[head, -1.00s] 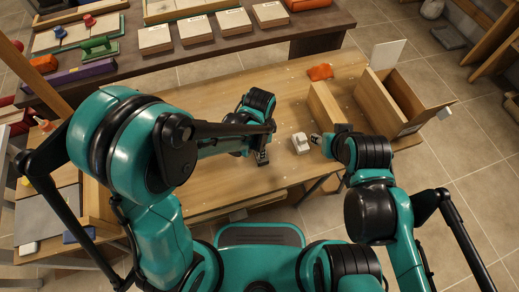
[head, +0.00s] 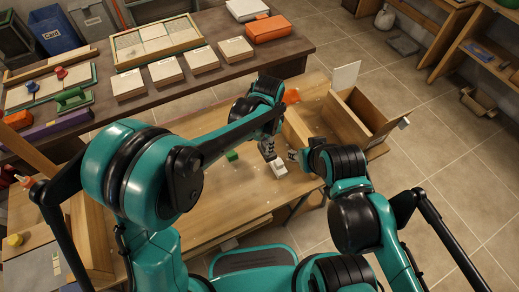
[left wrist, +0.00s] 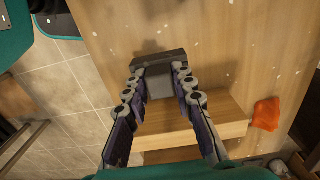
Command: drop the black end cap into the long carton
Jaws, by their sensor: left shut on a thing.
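My left gripper (head: 268,154) is shut on the black end cap, which shows in the left wrist view as a dark, flat-topped piece (left wrist: 159,62) between the fingertips. In the head view the cap is too small to make out. The left gripper is over the table, left of the long carton. The long carton (head: 362,112) stands open with its flaps out at the table's right end.
An orange cloth (head: 291,95) is behind the left gripper. The dark bench (head: 225,72) behind holds boxes and trays. The table's front left is mostly clear.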

